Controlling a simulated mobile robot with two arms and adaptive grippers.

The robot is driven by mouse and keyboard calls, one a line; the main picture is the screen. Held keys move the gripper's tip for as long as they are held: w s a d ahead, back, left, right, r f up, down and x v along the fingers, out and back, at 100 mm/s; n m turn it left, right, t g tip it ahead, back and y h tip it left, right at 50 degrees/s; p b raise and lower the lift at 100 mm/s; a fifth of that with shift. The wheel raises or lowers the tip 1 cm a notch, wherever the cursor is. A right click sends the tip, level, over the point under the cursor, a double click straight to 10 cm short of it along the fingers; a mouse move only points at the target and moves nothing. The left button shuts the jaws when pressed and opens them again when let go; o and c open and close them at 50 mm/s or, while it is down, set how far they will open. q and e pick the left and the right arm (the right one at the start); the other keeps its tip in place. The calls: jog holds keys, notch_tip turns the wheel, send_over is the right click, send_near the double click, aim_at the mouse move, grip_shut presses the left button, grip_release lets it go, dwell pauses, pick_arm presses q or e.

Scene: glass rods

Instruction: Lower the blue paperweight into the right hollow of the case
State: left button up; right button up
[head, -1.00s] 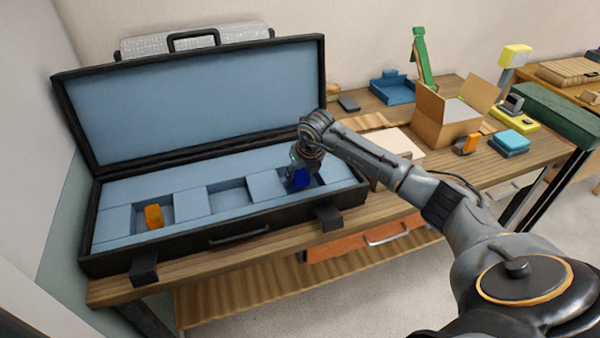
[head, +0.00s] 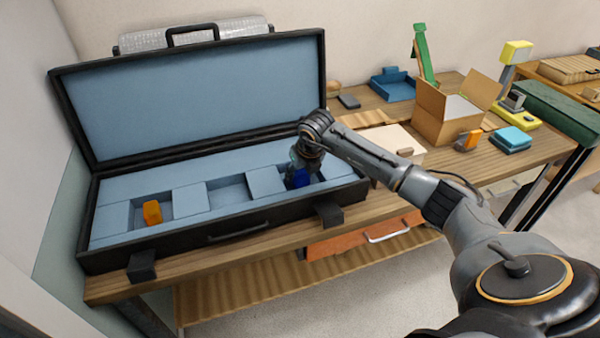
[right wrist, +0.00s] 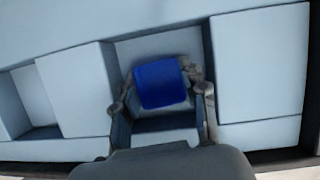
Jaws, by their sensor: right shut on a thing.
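The blue paperweight (head: 298,178) is at the right hollow (head: 318,178) of the open case (head: 180,240). My right gripper (head: 304,170) is shut on it. In the right wrist view the paperweight (right wrist: 160,84) sits between the two fingers (right wrist: 162,95), within the outline of the hollow (right wrist: 160,45). It looks low in the hollow, but I cannot tell whether it touches the floor. An orange block (head: 152,212) stands in the left hollow. The middle hollow (head: 230,193) is empty. My left gripper is not in view.
The raised lid (head: 190,100) stands behind the hollows. Right of the case are a pale box (head: 392,146), an open carton (head: 445,115), an orange-and-grey item (head: 467,140) and teal blocks (head: 511,140). A wooden table (head: 360,208) carries them.

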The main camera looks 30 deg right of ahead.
jog(key=o, duration=1.4)
jog(key=shift+o, duration=0.2)
jog(key=v, duration=1.2)
